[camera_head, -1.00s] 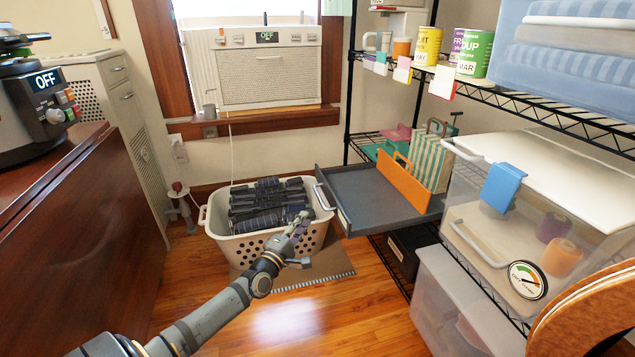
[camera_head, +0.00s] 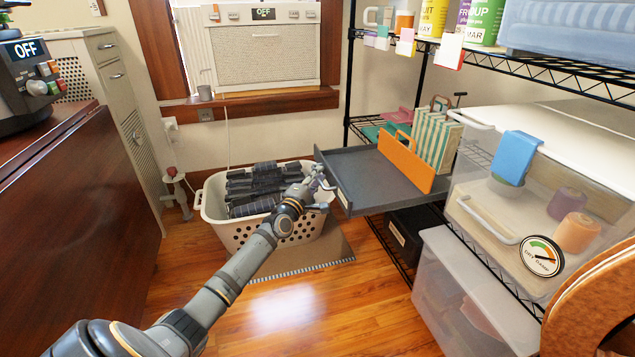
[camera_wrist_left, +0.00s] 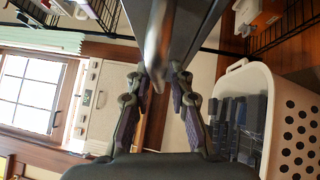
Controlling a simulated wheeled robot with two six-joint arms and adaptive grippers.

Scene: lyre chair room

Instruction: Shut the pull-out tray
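The pull-out tray (camera_head: 372,178) is a dark grey shelf tray sticking out of the black wire rack, with a metal handle on its left front end. My left gripper (camera_head: 320,180) is at that handle in the head view. In the left wrist view, my left gripper (camera_wrist_left: 162,76) has its fingers apart, and the pale metal handle (camera_wrist_left: 158,45) shows blurred between or just beyond the fingertips. I cannot tell whether they touch. The tray's dark front (camera_wrist_left: 192,30) lies just beyond. My right gripper is in neither view.
On the tray stand an orange divider (camera_head: 407,163) and striped files (camera_head: 436,142). A white laundry basket (camera_head: 214,205) with dark contents is below and left of the gripper. Clear bins (camera_head: 460,300) fill the right side. A curved wooden piece (camera_head: 592,310) is at lower right.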

